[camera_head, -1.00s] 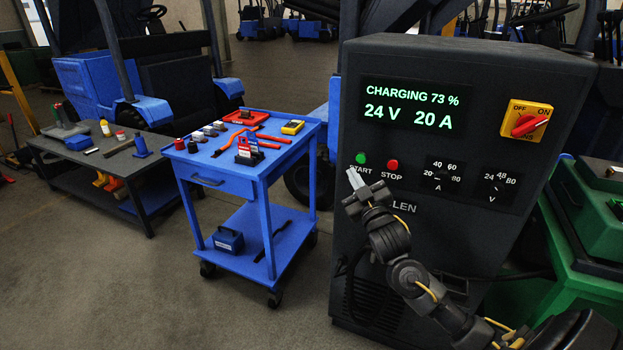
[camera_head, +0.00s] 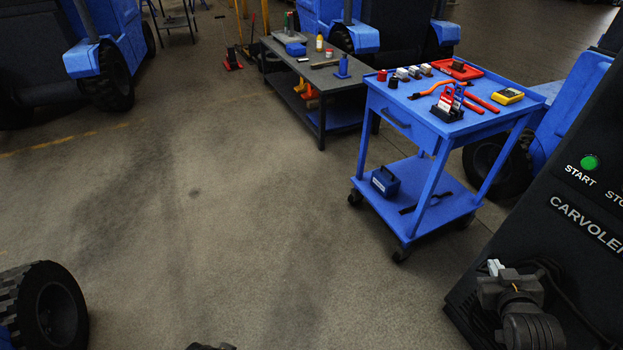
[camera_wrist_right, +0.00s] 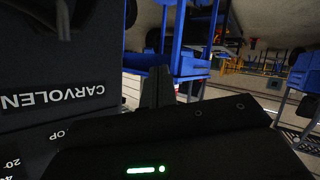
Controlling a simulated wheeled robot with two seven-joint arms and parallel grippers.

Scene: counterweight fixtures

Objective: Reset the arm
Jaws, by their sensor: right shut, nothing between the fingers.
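My right gripper (camera_head: 495,268) is at the lower right of the head view, in front of the lower part of the dark charger cabinet (camera_head: 545,262). Its pale fingers are together and empty. In the right wrist view the grey fingers (camera_wrist_right: 157,88) also show closed, with nothing held. The cabinet, with its lettering upside down, fills the left of that view (camera_wrist_right: 45,125). The green START button (camera_head: 590,162) shows in the head view, above the gripper and apart from it. My left gripper is not in clear view.
A blue cart (camera_head: 420,130) with tools on top stands left of the charger. A dark low table (camera_head: 318,78) is behind it. A black tyre (camera_head: 55,310) is at the lower left. The floor between is open.

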